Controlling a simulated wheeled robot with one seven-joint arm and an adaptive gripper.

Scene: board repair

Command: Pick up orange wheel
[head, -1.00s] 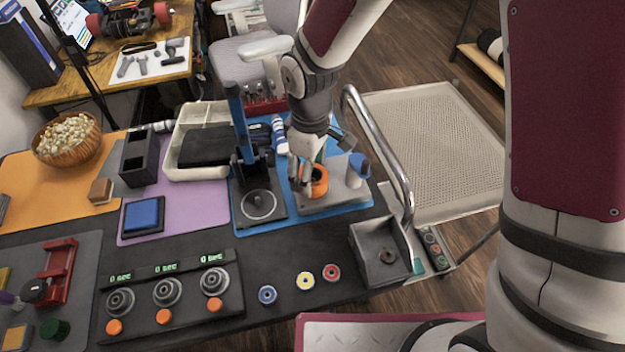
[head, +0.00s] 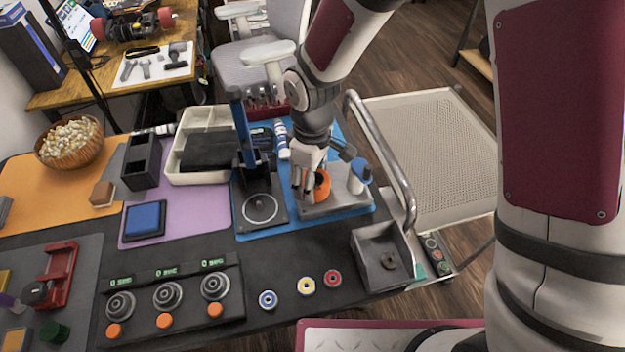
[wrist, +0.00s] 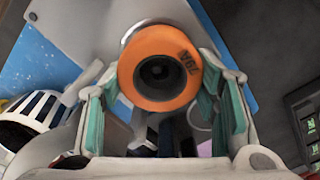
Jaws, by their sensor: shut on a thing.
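The orange wheel (head: 322,185) shows at the grey block (head: 345,203) on the blue mat, partly behind my gripper (head: 308,190). In the wrist view the orange wheel (wrist: 160,48) faces the camera, with a dark hub and small print on its rim. The two teal-padded fingers of my gripper (wrist: 160,90) stand on either side of it and are shut on it. A grey part shows behind the wheel. I cannot tell whether the wheel is still touching the block.
A blue-topped white bottle-like thing (head: 360,175) stands right of the wheel. A black stand with a blue column (head: 243,130) is at the left. A curved metal rail (head: 385,150) runs along the right. A grey bin (head: 378,258) is in front.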

